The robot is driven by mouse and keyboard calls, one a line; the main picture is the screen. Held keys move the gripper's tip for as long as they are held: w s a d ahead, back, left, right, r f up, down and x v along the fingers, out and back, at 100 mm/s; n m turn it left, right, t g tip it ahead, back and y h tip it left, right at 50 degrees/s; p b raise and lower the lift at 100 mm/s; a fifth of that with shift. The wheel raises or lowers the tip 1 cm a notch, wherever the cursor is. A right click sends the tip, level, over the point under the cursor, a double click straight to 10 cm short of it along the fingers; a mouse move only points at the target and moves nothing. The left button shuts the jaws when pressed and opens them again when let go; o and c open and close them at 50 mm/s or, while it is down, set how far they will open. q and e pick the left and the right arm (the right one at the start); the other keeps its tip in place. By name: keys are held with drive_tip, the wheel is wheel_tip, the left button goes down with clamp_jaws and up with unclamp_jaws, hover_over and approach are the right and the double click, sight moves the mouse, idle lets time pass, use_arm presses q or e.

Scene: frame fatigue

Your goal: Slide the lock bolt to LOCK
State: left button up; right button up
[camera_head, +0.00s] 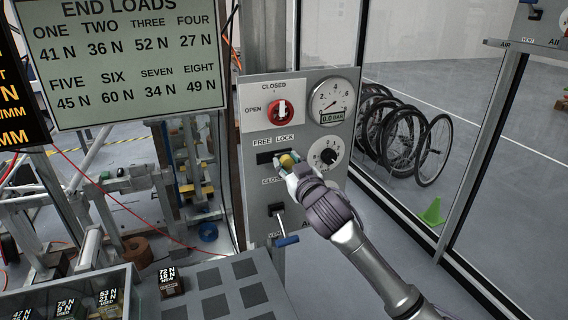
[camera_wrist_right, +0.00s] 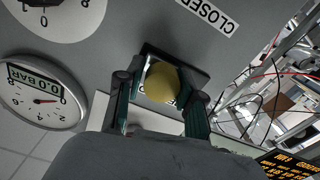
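The lock bolt's yellow knob (camera_head: 286,160) is at the right end of a dark slot (camera_head: 264,157), below the word LOCK; FREE is printed at the left. My right gripper (camera_head: 291,165) reaches the panel from the lower right, at the knob. In the right wrist view the yellow knob (camera_wrist_right: 161,82) is between the two fingers of the right gripper (camera_wrist_right: 160,95). The fingers stand apart with gaps on both sides of the knob, so the gripper looks open around it. My left gripper is not in view.
A bench with grey squares (camera_head: 215,304) is at the lower left. Glass stands at the right.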

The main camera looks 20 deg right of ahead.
drive_tip(key=o, duration=0.3)
drive_tip(key=shift+d, duration=0.25)
drive_tip(key=shift+o, duration=0.2)
drive_tip(key=shift+a, duration=0.1)
drive_tip(key=shift+s, duration=0.3)
drive_tip(key=s, duration=1.1)
drive_tip(key=shift+s+d, duration=0.2)
drive_tip(key=shift+d, duration=0.1)
